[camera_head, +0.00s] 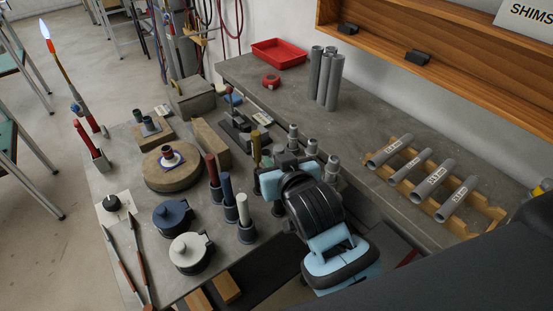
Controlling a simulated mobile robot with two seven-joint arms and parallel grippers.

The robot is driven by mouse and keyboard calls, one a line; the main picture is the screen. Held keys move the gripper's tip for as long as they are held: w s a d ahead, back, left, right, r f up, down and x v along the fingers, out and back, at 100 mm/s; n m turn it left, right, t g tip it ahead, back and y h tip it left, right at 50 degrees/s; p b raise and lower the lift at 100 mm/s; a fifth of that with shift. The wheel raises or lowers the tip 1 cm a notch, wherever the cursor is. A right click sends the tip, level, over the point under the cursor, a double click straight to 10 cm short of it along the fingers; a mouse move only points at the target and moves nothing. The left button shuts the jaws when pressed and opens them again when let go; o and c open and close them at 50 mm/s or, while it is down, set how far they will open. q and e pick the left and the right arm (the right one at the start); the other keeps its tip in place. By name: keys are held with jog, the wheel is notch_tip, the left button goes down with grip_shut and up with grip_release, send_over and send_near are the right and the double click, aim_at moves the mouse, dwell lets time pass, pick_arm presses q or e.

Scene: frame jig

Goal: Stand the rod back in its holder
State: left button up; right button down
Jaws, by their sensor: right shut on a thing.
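My right gripper (265,178) is in the middle of the view, shut on a yellow-olive rod (256,146) whose upper part sticks up beyond the fingers. The rod's lower end is hidden behind the gripper. My left gripper is not in view.
A blue lidded pot (172,216) and a white one (190,252) stand front left. A round wooden block (172,172) lies behind them. Several metal posts (312,148) stand close behind the gripper. Grey tubes (390,150) lie on a wooden rack at right. The back bench's middle is clear.

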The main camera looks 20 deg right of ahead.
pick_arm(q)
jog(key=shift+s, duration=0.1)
pick_arm(e)
jog(key=shift+f, duration=0.4)
jog(key=c, duration=1.2)
grip_release()
